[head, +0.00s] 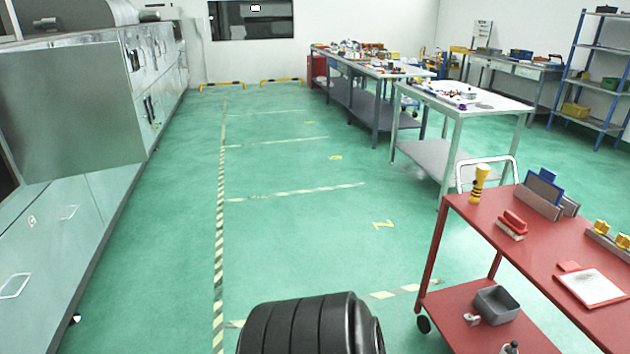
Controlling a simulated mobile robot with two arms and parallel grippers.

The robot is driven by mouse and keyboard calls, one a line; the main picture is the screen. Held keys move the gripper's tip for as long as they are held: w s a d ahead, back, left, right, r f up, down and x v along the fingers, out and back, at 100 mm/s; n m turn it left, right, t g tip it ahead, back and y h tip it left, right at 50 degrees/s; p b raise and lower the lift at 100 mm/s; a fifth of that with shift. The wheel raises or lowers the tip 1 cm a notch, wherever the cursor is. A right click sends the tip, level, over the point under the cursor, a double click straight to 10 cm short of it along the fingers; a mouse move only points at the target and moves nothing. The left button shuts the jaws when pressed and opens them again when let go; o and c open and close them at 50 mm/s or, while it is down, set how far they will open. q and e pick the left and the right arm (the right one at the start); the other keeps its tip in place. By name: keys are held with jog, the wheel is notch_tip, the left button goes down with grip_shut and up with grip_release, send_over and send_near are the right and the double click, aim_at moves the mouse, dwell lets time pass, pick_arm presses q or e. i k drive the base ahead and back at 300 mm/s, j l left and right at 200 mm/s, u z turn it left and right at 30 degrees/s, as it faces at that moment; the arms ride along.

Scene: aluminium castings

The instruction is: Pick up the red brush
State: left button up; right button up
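The red brush (513,221) lies on the top of a red cart (540,262) at the right. It has a red back above a pale lower part that looks like bristles. It sits near the cart's left edge, apart from the things around it. Neither of my grippers is in the head view.
The cart top also bears a yellow and black bottle-like thing (479,184), a blue item in a grey holder (543,187) and a clipboard (592,288). A grey bin (496,305) sits on its lower shelf. Grey cabinets (75,120) line the left. The green floor (290,230) between is clear.

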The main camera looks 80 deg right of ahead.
aim_at(510, 222)
jog(key=z, duration=4.05)
jog(key=i+j+z, duration=0.15)
jog(key=z, duration=0.3)
jog(key=i+j+z, duration=0.15)
jog(key=j+z, duration=0.25)
jog(key=l, duration=0.1)
